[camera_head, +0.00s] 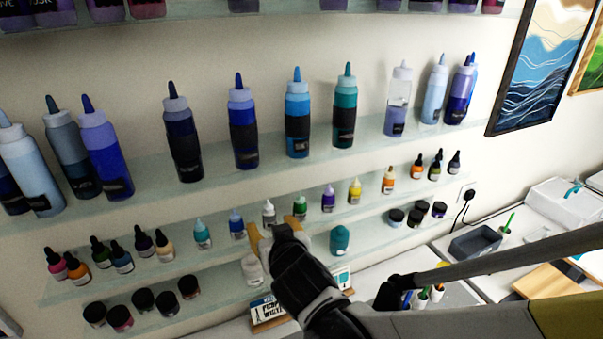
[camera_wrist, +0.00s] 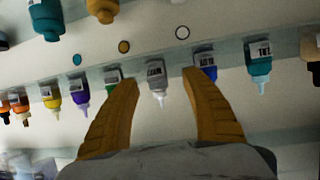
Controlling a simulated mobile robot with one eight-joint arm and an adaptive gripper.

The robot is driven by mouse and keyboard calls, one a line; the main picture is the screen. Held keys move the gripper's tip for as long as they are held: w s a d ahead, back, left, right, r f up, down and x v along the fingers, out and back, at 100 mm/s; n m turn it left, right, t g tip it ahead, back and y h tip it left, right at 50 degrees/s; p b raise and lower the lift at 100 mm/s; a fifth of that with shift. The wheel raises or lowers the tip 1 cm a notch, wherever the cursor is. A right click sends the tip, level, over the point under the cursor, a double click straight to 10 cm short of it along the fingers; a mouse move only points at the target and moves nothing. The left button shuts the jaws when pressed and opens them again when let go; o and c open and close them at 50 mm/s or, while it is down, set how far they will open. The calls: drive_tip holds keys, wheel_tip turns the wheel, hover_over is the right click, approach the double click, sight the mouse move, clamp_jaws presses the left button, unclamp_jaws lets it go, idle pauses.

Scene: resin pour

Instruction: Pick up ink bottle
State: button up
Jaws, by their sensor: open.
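Small ink bottles stand in a row on the middle glass shelf; the task does not say which one. A grey-white ink bottle (camera_head: 269,212) stands upright there, and it also shows in the wrist view (camera_wrist: 157,77), which is upside down. My gripper (camera_head: 271,231) is open, with its yellow fingers pointing at the shelf. In the wrist view the grey-white bottle shows in the gap between the fingertips (camera_wrist: 156,78), and nothing is held. A green bottle (camera_wrist: 113,75) and a blue bottle (camera_wrist: 207,66) are partly hidden behind the fingers. I cannot tell whether the fingers touch any bottle.
Large squeeze bottles (camera_head: 298,112) line the shelf above. Below are a teal bottle (camera_head: 340,240), a pale bottle (camera_head: 252,268) and dark jars (camera_head: 143,301). A worktable with a grey tray (camera_head: 475,241) is at the right. Framed pictures (camera_head: 540,60) hang upper right.

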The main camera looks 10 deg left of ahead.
sight(271, 223)
drive_tip(key=x, duration=0.5)
drive_tip(key=shift+w+d+f, duration=0.15)
drive_tip(key=shift+d, duration=0.1)
clamp_jaws()
